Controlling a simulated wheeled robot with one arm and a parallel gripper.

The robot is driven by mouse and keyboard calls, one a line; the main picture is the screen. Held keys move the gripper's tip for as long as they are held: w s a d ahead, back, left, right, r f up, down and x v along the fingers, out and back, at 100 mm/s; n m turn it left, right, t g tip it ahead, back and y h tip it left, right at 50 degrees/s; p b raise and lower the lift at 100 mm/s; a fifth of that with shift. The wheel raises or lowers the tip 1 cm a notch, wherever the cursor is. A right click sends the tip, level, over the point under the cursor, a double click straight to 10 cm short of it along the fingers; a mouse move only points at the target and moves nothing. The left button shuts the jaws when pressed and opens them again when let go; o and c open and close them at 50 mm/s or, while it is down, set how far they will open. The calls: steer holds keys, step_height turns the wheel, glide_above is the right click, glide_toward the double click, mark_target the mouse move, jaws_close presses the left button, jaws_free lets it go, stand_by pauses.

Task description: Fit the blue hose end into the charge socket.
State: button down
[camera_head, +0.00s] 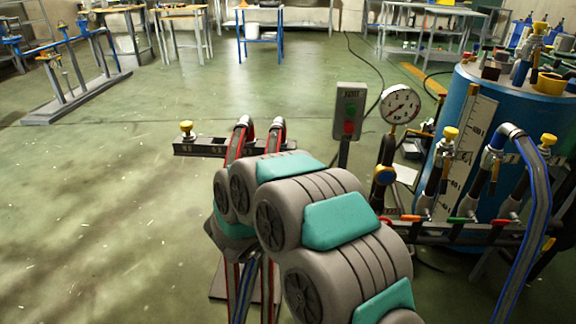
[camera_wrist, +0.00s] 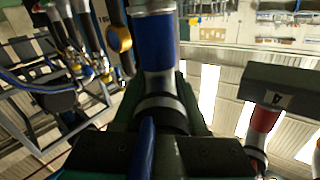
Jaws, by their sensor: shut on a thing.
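In the wrist view, my gripper (camera_wrist: 158,118) is shut on the blue hose end, a silver metal fitting (camera_wrist: 162,84) with a black ring. The blue hose (camera_wrist: 147,146) runs back between the jaws. A wide blue band (camera_wrist: 154,40) with silver above it stands in line with the fitting; I cannot tell whether this is part of the hose end or a socket it touches. In the head view, my arm hides the gripper and the held end. The charge socket cannot be told for certain; a dark bar (camera_head: 215,147) carries two red-striped hoses (camera_head: 238,140).
A blue tank (camera_head: 462,110) with valves, a gauge (camera_head: 400,104) and a blue-striped hose (camera_head: 538,190) stands at right. A switch box (camera_head: 349,110) stands beyond my arm. The wrist view shows a dark block (camera_wrist: 288,88) with a red-banded pipe (camera_wrist: 264,119). Open floor lies left.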

steer(key=d+f+m+g+h, duration=0.1)
steer(key=d+f+g+h, duration=0.1)
steer(key=d+f, duration=0.3)
steer(key=d, duration=0.3)
steer(key=shift+f+m, duration=0.15)
steer(key=shift+m, duration=0.25)
steer(key=shift+s, duration=0.1)
